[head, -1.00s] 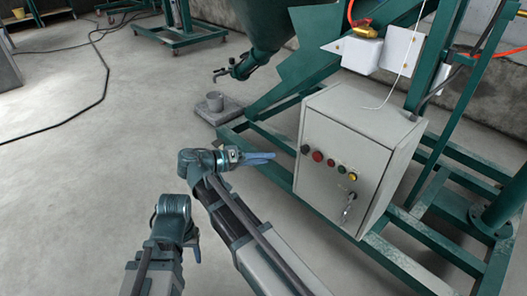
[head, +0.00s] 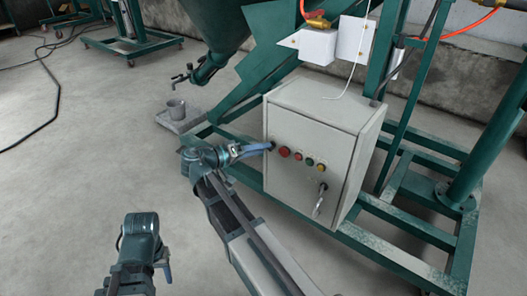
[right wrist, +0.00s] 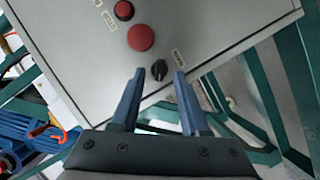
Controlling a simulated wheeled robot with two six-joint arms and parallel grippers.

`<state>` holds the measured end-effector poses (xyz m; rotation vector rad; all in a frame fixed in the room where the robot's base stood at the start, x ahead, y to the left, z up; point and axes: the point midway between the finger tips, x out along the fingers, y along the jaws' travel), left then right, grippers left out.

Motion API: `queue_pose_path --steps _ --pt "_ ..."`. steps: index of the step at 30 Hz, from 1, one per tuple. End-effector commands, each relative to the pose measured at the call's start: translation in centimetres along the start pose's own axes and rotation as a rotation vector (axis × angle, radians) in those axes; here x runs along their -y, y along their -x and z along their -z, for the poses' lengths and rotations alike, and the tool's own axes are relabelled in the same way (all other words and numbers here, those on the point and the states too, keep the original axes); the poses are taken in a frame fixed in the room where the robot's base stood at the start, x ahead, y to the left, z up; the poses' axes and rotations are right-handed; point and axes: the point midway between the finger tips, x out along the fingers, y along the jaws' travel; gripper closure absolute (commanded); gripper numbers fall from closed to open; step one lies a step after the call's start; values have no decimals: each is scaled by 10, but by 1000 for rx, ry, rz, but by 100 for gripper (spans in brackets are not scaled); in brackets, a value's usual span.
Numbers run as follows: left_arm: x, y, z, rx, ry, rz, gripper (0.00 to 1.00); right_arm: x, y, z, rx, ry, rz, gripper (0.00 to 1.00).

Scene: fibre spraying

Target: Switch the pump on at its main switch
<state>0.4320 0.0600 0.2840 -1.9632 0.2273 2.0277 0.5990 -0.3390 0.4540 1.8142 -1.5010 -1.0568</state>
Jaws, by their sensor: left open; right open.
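The grey control cabinet (head: 292,183) stands on the green frame, its front bearing a row of controls. In the right wrist view a black rotary switch (right wrist: 160,69) sits below a large red button (right wrist: 141,38). My right gripper (head: 262,148) is at the left end of the row. It is open, and its blue fingers (right wrist: 160,78) have the switch between their tips; contact cannot be told. In the head view the fingers largely hide the switch. My left gripper (head: 165,264) hangs low at the left, far from the cabinet.
A metal handle (head: 320,198) sticks out of the cabinet door. Green frame beams (head: 400,232) surround the cabinet's base. A grey cup (head: 176,108) stands on a slab left of it. A dark cable (head: 50,95) lies on the floor, which is open at the left.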

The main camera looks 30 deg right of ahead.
Motion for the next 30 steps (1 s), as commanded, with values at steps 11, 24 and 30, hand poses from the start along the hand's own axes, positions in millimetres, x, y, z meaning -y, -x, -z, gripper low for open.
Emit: queue_pose_path --steps 11,24,30 --pt "0 -4 0 0 0 0 50 0 -18 0 0 0 0 55" --pt "0 -4 0 0 0 0 50 0 -18 0 0 0 0 100" --pt "0 -4 0 0 0 0 50 0 -18 0 0 0 1 100"
